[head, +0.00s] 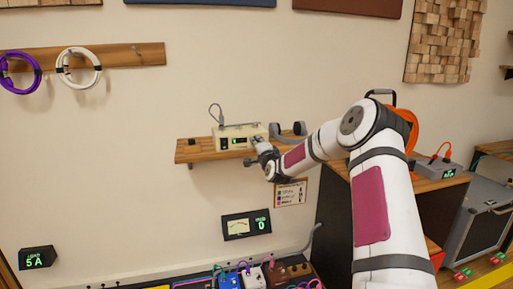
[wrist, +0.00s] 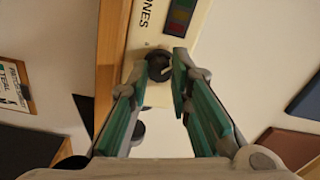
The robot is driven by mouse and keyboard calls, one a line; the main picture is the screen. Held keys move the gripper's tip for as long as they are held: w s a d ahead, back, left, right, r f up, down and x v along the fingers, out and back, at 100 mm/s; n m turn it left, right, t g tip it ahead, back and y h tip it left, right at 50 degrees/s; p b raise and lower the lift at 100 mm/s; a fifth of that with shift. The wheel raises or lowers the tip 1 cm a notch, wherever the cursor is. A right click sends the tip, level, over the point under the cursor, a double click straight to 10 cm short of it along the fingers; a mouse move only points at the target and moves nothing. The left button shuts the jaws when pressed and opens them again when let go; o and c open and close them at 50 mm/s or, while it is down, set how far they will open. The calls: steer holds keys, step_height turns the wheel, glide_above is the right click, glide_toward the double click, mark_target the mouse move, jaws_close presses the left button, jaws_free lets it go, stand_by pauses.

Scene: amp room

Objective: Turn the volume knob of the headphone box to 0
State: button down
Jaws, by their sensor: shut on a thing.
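The headphone box (head: 230,137) is a cream unit with a small green display, standing on a wooden wall shelf. In the wrist view the cream front of the box (wrist: 199,35) shows part of a printed label and coloured lights. Its volume knob (wrist: 158,65) is dark and round with a light pointer mark; the setting cannot be read. My gripper (head: 255,158) is at the right front of the box. In the wrist view the green-padded fingers of my gripper (wrist: 157,73) are shut on the knob, one on each side. My gripper hides the knob in the head view.
Grey headphones (head: 290,130) rest at the right end of the shelf (head: 196,155). A small dark object (head: 192,142) sits at its left. A meter panel (head: 246,226) reading 0 is on the wall below. Several pedals (head: 228,281) stand lower down.

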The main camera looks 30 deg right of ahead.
steer(key=shift+f+n+g+b, duration=0.15)
steer(key=shift+n+g+b, duration=0.15)
steer(key=shift+n+b, duration=6.9)
steer(key=n+p, duration=0.2)
steer(key=shift+d+n, duration=0.1)
steer(key=shift+n, duration=0.3)
steer(key=c, duration=1.5)
jaws_free()
steer(key=shift+o, duration=0.2)
